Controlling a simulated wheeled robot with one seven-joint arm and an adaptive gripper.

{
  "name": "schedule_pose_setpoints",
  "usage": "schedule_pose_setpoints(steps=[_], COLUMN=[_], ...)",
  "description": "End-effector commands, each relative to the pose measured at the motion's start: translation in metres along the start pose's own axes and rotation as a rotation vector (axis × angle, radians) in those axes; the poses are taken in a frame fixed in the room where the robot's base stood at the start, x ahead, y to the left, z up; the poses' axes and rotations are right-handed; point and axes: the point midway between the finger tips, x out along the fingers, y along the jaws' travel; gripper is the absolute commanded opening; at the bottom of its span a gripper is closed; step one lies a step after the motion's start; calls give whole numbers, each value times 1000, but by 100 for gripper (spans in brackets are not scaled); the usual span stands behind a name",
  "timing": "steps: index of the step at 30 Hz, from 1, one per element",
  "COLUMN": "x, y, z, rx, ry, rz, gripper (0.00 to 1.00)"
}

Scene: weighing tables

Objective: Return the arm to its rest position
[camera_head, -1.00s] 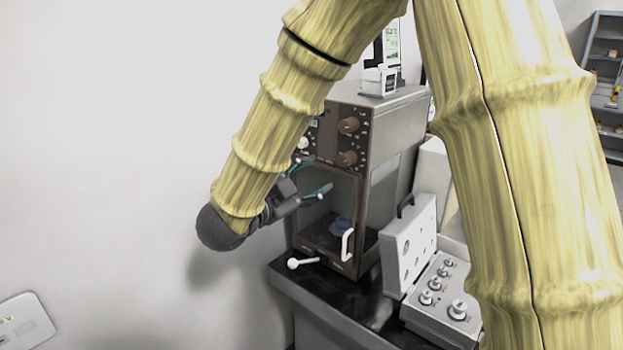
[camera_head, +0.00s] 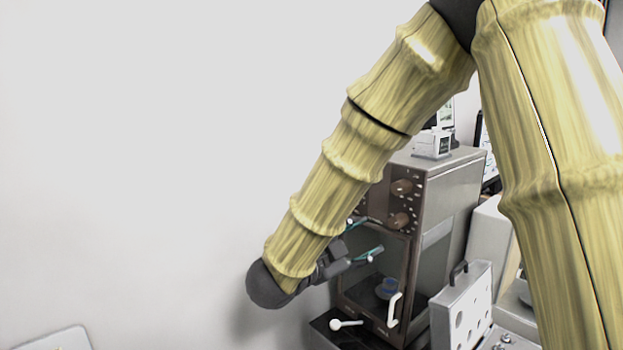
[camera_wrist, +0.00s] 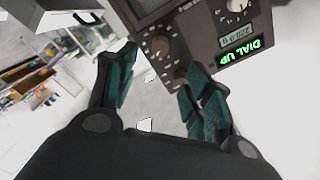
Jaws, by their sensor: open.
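My gripper (camera_head: 362,238) is at the end of my bamboo-patterned arm, in front of the upper front of a brown and grey cabinet-like instrument (camera_head: 453,190). Its teal fingers are apart, with nothing between them, and they also show in the wrist view (camera_wrist: 158,92). The instrument's knobs and a green-lit display reading "DIAL UP" (camera_wrist: 240,50) are just beyond the fingers in the wrist view. My arm hides part of the instrument's left side.
A grey panelled case (camera_head: 462,312) stands to the right. The wall at left is bare.

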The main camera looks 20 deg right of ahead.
Motion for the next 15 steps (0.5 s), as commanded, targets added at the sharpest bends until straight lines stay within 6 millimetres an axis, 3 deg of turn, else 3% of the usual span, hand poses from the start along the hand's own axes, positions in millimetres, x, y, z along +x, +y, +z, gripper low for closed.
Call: schedule_pose_setpoints(steps=[4, 7, 11, 15], x=[1, 4, 7, 6], y=[3, 13, 41, 85], z=[5, 23, 67, 123], rx=[-10, -49, -148, -285], ry=[-9, -47, -151, -298], rz=[-4, -21, -64, -116], gripper=[51, 51, 51, 51])
